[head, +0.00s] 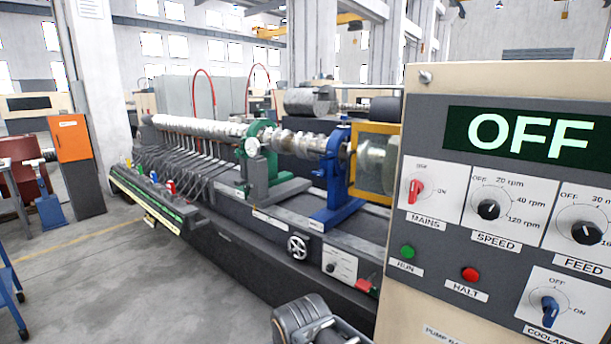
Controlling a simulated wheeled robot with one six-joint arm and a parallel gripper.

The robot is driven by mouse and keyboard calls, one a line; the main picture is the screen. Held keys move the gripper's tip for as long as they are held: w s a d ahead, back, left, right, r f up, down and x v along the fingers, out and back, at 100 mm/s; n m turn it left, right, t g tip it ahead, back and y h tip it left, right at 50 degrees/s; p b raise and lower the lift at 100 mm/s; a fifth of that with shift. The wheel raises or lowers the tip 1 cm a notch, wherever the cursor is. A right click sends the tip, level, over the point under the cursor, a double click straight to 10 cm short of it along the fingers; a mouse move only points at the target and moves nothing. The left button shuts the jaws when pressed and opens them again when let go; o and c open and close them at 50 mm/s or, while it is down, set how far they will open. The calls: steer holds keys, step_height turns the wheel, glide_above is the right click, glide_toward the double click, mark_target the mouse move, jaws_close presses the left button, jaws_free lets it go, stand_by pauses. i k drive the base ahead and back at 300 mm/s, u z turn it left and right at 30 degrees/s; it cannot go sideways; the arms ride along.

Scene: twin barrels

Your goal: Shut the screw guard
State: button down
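A yellow-framed panel with a see-through pane (390,129) stands at the right end of the long machine; it looks like the screw guard. Shiny metal screw parts show through it. Its right side is hidden behind the control panel, and I cannot tell whether it is open or shut. The long silver screw (200,126) runs left from there through a blue stand (337,175) and a green stand (262,165).
A control panel (445,180) fills the right foreground; its display reads OFF. It has a red MAINS switch (416,190), SPEED and FEED knobs, and RUN and HALT buttons. A handwheel (297,246) is on the machine's front. Open grey floor (130,290) lies at the left.

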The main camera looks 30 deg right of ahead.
mark_target(370, 127)
steer(key=u, duration=0.2)
steer(key=i, duration=0.75)
steer(key=z, duration=0.5)
steer(key=i, duration=0.55)
steer(key=z, duration=0.5)
